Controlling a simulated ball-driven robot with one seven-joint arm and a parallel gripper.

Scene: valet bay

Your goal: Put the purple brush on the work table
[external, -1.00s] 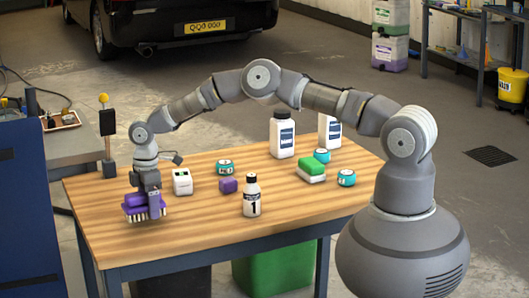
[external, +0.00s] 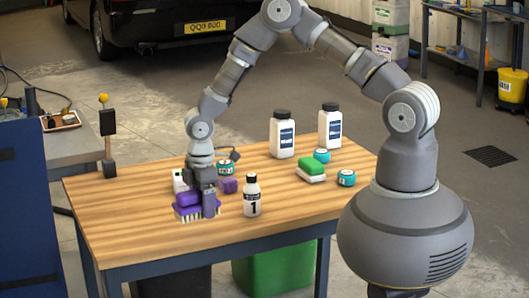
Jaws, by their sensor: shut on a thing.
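The purple brush (external: 187,211) has pale bristles pointing down and is at the front left part of the wooden work table (external: 130,240). My gripper (external: 209,205) is shut on it from above. The bristles are at or just above the table top; I cannot tell whether they touch. The brush is left of a small white bottle marked 1 (external: 252,196) and in front of a small purple block (external: 228,186).
A white box (external: 180,180), partly hidden by my arm, and a teal tin (external: 225,168) stand behind the brush. Two white bottles (external: 283,138), a green and white sponge (external: 311,168) and more teal tins (external: 346,178) are to the right. The table's left and front areas are clear.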

